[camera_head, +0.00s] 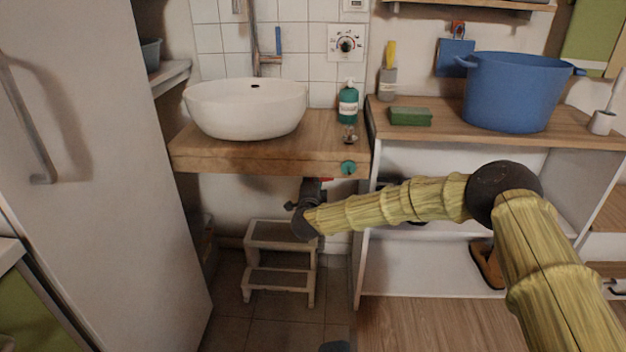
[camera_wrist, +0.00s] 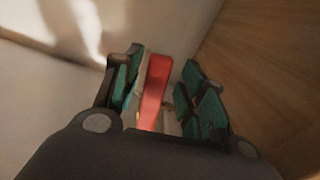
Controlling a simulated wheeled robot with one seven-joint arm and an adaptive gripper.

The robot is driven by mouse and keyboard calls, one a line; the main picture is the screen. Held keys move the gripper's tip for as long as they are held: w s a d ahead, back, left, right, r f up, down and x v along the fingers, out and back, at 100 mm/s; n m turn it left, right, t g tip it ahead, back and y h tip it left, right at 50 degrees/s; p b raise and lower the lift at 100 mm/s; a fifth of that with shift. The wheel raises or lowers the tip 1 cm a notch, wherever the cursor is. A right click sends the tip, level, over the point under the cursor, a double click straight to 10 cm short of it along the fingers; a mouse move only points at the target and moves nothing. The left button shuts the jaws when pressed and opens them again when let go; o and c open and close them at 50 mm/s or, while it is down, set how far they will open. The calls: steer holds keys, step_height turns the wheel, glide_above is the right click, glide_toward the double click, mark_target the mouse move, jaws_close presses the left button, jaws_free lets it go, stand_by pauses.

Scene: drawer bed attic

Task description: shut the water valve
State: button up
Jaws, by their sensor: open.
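The water valve's red lever handle (camera_wrist: 154,90) stands between the two green-padded fingers of my gripper (camera_wrist: 158,92) in the wrist view. The gripper is open, with a finger on each side of the lever. The lever is nearer the left finger; a clear gap shows to the right one. My gripper (camera_head: 313,184) is there, pointing up under the counter and mostly dark. The valve body and its pipe are mostly hidden.
The wooden counter (camera_head: 220,163) with a white basin (camera_head: 245,108) is directly above my gripper. A step stool (camera_head: 279,281) stands below. A white shelf unit (camera_head: 363,230) is close on the right, and a large white door (camera_head: 110,150) is on the left.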

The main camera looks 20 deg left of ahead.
steer(key=s+d, duration=0.2)
steer(key=s, duration=0.9)
steer(key=shift+s+d, duration=0.2)
steer(key=shift+s, duration=0.15)
